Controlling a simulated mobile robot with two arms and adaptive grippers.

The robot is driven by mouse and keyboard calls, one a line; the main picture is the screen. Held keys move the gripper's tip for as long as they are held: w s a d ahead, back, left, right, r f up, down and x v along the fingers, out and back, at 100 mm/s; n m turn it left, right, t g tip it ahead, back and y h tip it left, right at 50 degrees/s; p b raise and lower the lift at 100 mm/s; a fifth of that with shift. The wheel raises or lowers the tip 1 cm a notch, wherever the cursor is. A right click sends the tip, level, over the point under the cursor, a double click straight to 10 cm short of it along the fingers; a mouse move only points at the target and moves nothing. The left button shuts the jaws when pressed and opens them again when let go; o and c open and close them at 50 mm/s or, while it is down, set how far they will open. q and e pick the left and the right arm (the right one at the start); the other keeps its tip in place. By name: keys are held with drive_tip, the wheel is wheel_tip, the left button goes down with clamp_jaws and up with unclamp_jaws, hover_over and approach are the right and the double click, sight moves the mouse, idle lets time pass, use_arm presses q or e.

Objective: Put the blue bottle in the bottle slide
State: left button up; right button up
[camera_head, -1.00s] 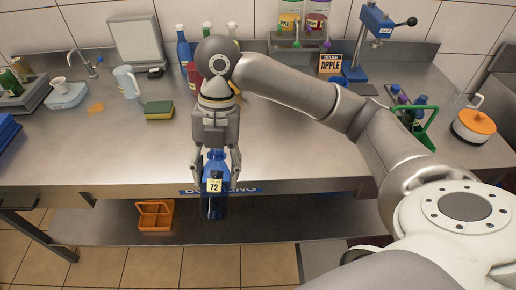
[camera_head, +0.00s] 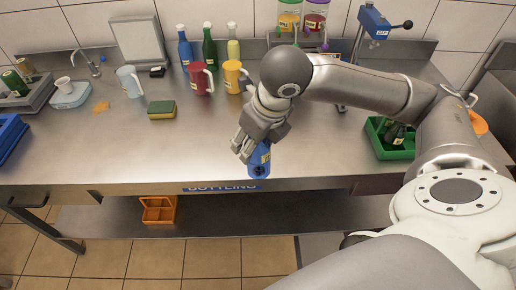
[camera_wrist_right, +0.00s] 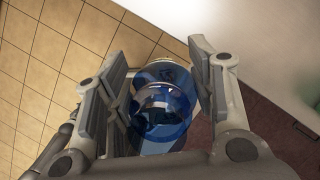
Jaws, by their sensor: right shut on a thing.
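My right gripper (camera_head: 246,142) is shut on the blue bottle (camera_head: 259,166), near the front edge of the steel counter. The bottle is tilted, with one end towards the head camera. In the right wrist view, the translucent blue bottle (camera_wrist_right: 162,105) sits between the two fingers of the gripper (camera_wrist_right: 158,80). My left gripper is not in view. I cannot tell for sure which object is the bottle slide. A grey sloped holder (camera_head: 28,98) with green cylinders stands at the far left, and a blue tray (camera_head: 12,136) sits at the left edge.
A green carrier (camera_head: 386,148) with dark bottles stands at the right. Bottles, a red jug (camera_head: 202,78) and a yellow jug (camera_head: 233,78) stand at the back. A sponge (camera_head: 162,110) lies left of the middle. An orange caddy (camera_head: 158,209) sits below.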

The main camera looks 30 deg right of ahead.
drive_tip(key=shift+s+d+r+n, duration=0.1)
drive_tip(key=shift+d+r+n, duration=0.1)
drive_tip(key=shift+d, duration=0.25)
drive_tip(key=shift+s+d+r+n, duration=0.1)
drive_tip(key=shift+d+r, duration=0.1)
drive_tip(key=shift+d, duration=0.25)
drive_tip(key=shift+w+d+t+p, duration=0.25)
drive_tip(key=shift+w+t+p, duration=0.05)
drive_tip(key=shift+w, duration=0.05)
drive_tip(key=w+d+f+p, duration=0.1)
drive_tip(key=w+d+f, duration=0.1)
drive_tip(key=w+f, duration=0.2)
drive_tip(key=w+d+f+p, duration=0.2)
drive_tip(key=w+f, duration=0.2)
drive_tip(key=w+d+f+p, duration=0.1)
drive_tip(key=w+d+f, duration=0.1)
drive_tip(key=w+f, duration=0.2)
drive_tip(key=shift+d+f, duration=0.15)
drive_tip(key=shift+f, duration=0.35)
drive_tip(key=o, duration=1.2)
drive_tip(key=shift+r, duration=0.1)
